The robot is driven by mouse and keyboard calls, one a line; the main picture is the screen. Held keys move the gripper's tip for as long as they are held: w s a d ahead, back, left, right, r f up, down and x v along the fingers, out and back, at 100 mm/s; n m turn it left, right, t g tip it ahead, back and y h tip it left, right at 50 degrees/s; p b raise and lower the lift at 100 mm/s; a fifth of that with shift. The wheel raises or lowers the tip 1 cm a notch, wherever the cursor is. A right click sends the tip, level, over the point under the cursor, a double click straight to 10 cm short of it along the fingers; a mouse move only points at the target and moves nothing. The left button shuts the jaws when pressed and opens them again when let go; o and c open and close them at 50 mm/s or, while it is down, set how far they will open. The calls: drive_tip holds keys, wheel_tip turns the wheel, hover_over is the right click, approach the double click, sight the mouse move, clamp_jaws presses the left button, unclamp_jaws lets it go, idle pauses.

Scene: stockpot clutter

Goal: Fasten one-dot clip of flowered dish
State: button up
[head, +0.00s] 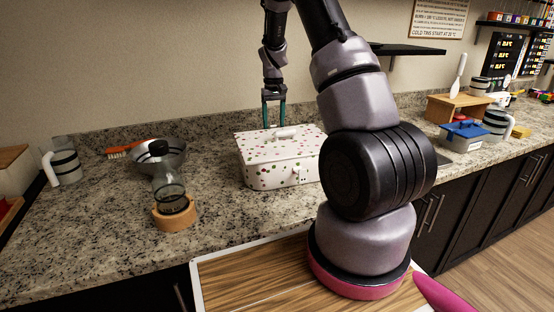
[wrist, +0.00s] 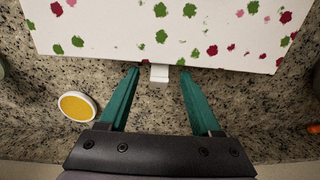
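The flowered dish (head: 262,173) is a white lidded box with red, pink and green spots, standing on the granite counter. Its lid (wrist: 150,25) is on. A white clip (wrist: 160,74) sticks out from the dish's edge in the wrist view; I see no dots on it. Another pale clip (head: 301,174) shows on the front side in the head view, its dots too small to tell. My gripper (head: 274,118) points down at the dish's far side, with teal fingers open and empty. In the wrist view the fingertips (wrist: 158,73) lie either side of the clip, apart from it.
A round white thing with a yellow top (wrist: 77,107) lies on the counter beside my gripper. The wall is close behind. A blue-lidded box (head: 461,135) stands right.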

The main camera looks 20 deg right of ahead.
drive_tip(key=shift+w+d+r, duration=0.1)
drive_tip(key=shift+w+r, duration=0.25)
drive_tip(key=shift+w, duration=0.55)
drive_tip(key=shift+w+d+r, duration=0.1)
drive_tip(key=shift+w+r, duration=0.2)
drive_tip(key=shift+w, duration=0.65)
drive_tip(key=shift+w+d+r, duration=0.1)
drive_tip(key=shift+w+r, duration=0.25)
drive_tip(key=shift+w, duration=0.55)
clamp_jaws()
drive_tip(key=shift+f, duration=0.1)
wheel_tip(320, 180, down, 3)
drive_tip(key=shift+r, duration=0.15)
drive_tip(key=shift+s+a, duration=0.1)
drive_tip(key=shift+s, duration=0.05)
